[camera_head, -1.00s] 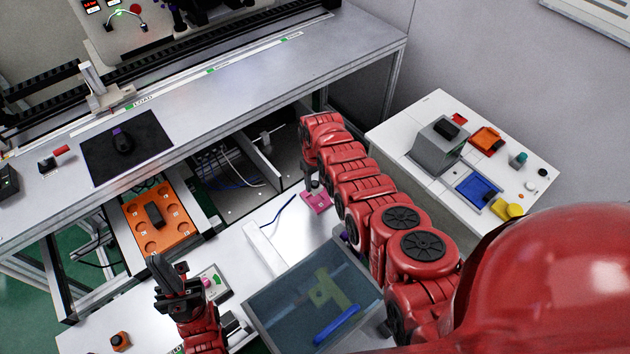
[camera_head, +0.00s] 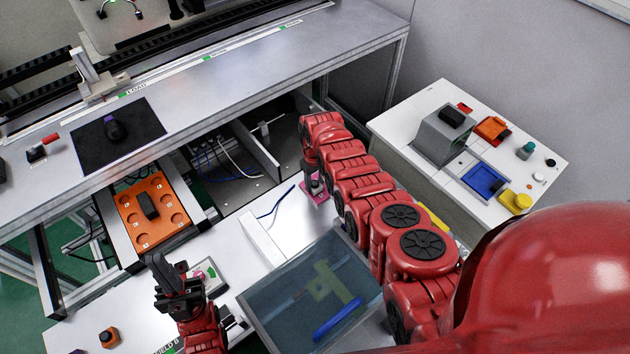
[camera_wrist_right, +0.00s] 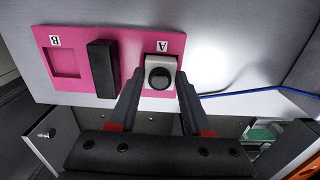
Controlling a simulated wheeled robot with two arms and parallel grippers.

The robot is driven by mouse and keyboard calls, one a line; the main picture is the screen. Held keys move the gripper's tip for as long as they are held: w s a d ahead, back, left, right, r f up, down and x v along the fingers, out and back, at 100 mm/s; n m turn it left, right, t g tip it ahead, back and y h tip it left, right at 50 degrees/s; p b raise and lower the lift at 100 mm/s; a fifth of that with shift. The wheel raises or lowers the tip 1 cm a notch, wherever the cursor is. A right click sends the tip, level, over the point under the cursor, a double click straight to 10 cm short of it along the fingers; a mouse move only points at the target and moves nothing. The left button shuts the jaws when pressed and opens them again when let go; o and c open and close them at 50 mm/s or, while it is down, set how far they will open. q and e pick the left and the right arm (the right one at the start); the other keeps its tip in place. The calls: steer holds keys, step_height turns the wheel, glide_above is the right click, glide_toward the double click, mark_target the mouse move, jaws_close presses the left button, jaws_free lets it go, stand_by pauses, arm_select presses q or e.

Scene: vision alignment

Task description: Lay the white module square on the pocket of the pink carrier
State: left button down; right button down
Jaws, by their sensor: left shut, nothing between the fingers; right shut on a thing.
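The pink carrier (camera_head: 325,197) lies on the white bench in the head view, partly hidden by my right gripper. In the right wrist view the carrier (camera_wrist_right: 125,87) shows an empty square pocket (camera_wrist_right: 64,62) by label B and a black block (camera_wrist_right: 103,68) in its middle. The white module (camera_wrist_right: 149,79), with a round black knob, is at the label A end. My right gripper (camera_wrist_right: 160,95) is shut on the module; I cannot tell whether it rests fully in a pocket. My left gripper (camera_head: 168,268) is shut and empty, away from the carrier.
A blue-tinted see-through bin (camera_head: 275,312) stands in front of the carrier. A blue cable (camera_head: 277,204) lies close to its left. An orange tray (camera_head: 152,212) is further left. A white side table (camera_head: 420,155) with several coloured parts stands right.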

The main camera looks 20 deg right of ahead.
steer(key=shift+f+b, duration=0.3)
steer(key=shift+f, duration=0.05)
steer(key=shift+c, duration=1.3)
jaws_free()
steer(key=shift+r, duration=0.1)
step_height(320, 180, up, 17)
steer(key=p, duration=1.1)
steer(key=shift+r, duration=0.15)
